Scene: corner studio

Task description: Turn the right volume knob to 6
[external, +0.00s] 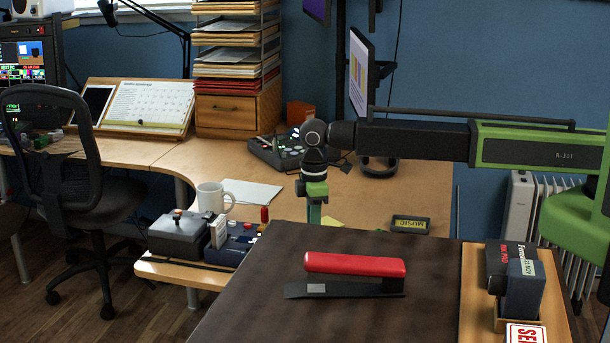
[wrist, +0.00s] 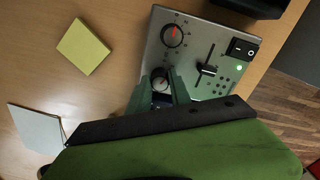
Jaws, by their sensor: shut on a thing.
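A grey control panel (wrist: 190,75) shows in the wrist view. It has a round knob (wrist: 172,36) with a red pointer at the top, and a second round knob (wrist: 160,84) below it. My gripper (wrist: 161,79) is shut on this lower knob, one finger at each side of it. The knob's pointer and scale are too small and covered to read. In the external view my gripper (external: 314,207) points straight down over the wooden desk; its tips and the panel are hidden behind the dark tabletop.
The panel also has a slider (wrist: 207,69), a rocker switch (wrist: 241,48) and a green light. A yellow note pad (wrist: 83,46) lies left of it. In the external view a red stapler (external: 354,265) lies on the dark tabletop (external: 290,240), and a white mug (external: 212,197) stands left.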

